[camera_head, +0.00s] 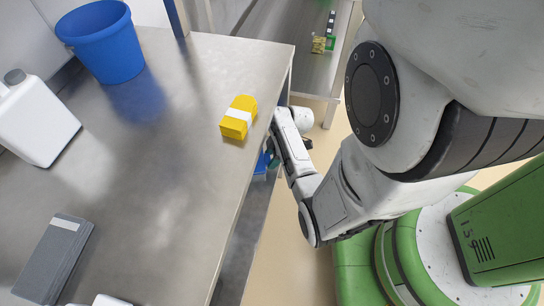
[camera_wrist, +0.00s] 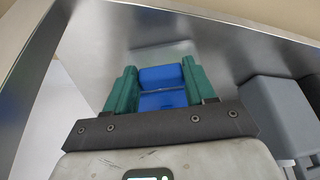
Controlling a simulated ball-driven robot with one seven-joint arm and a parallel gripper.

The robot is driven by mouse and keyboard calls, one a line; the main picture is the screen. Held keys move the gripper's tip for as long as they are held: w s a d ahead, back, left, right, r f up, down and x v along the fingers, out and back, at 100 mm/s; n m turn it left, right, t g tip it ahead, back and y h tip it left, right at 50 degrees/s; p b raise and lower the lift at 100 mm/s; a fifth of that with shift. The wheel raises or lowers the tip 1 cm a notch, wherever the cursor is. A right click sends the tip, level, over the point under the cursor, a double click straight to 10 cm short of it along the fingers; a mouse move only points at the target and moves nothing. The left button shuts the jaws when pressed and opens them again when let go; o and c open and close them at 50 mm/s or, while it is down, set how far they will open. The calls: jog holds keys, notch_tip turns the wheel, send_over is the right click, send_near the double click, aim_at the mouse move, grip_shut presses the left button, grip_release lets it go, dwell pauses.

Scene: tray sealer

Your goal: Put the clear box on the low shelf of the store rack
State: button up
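Blue also shows by my gripper in the head view (camera_head: 262,162), partly hidden by the table edge and my arm. No plainly clear box can be made out, and I cannot tell whether the blue object is part of it. No store rack can be identified for certain.
The metal table (camera_head: 165,190) carries a blue bucket (camera_head: 103,45), a white jug (camera_head: 38,120), a yellow box with a white band (camera_head: 239,117) and a grey case (camera_head: 54,258). Grey blocks (camera_wrist: 276,110) stand right of my gripper. Open floor (camera_head: 295,265) lies beside the table.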

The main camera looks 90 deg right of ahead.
jog(key=o, duration=0.4)
jog(key=p+v, duration=0.3)
jog(key=v, duration=0.4)
jog(key=shift+r, duration=0.3)
jog(key=shift+s, duration=0.1)
dwell(0.3)
